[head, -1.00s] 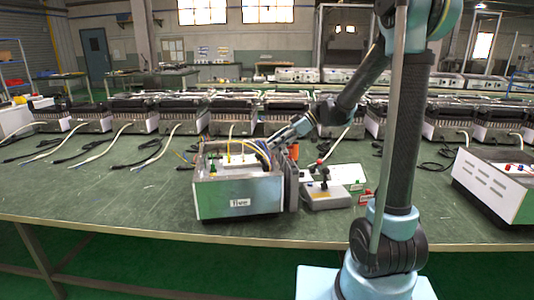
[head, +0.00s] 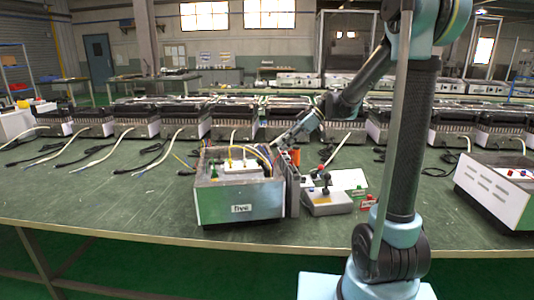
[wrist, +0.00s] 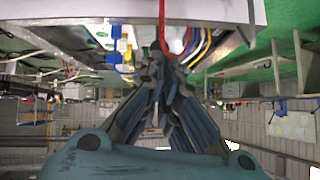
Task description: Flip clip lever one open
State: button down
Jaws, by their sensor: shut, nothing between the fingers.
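An open metal box labelled "five" (head: 240,204) stands at the front of the bench, with a white block (head: 240,166) and yellow wires inside. My gripper (head: 274,148) is at the box's right rear edge. In the wrist view, my gripper (wrist: 165,62) is shut and empty, its tips close to a red wire (wrist: 163,28) and several coloured wires (wrist: 196,44). I cannot tell whether it touches them. Blue and white connector parts (wrist: 117,40) lie left of the fingertips. I cannot clearly pick out clip lever one.
A grey control box (head: 326,203) with a lever and a white panel (head: 350,182) stand right of the box. An orange cylinder (head: 295,157) is behind. A row of heater units (head: 180,118) with cables lines the back. The bench's left front (head: 110,200) is clear.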

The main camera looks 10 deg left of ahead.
jog(key=s+a+h, duration=0.1)
jog(key=a, duration=0.1)
jog(key=s+a+n+h, duration=0.1)
jog(key=a+h, duration=0.1)
jog(key=a, duration=0.1)
jog(key=s+a+n+h, duration=0.1)
jog(key=a+h, duration=0.1)
jog(key=a, duration=0.1)
jog(key=shift+a, duration=0.25)
jog(key=s+a+r+n+t+h, duration=0.2)
jog(key=s+a+r+t+h, duration=0.15)
jog(key=a, duration=0.35)
jog(key=shift+g+h, duration=0.25)
jog(key=shift+g, duration=0.2)
jog(key=f, duration=0.9)
jog(key=shift+s+a, duration=0.3)
jog(key=shift+w+d, duration=0.3)
jog(key=shift+d, duration=0.3)
jog(key=shift+w+d, duration=0.3)
jog(key=shift+d, duration=0.25)
jog(key=shift+w+d+r, duration=0.15)
jog(key=shift+w+d, duration=0.15)
jog(key=shift+d, duration=0.25)
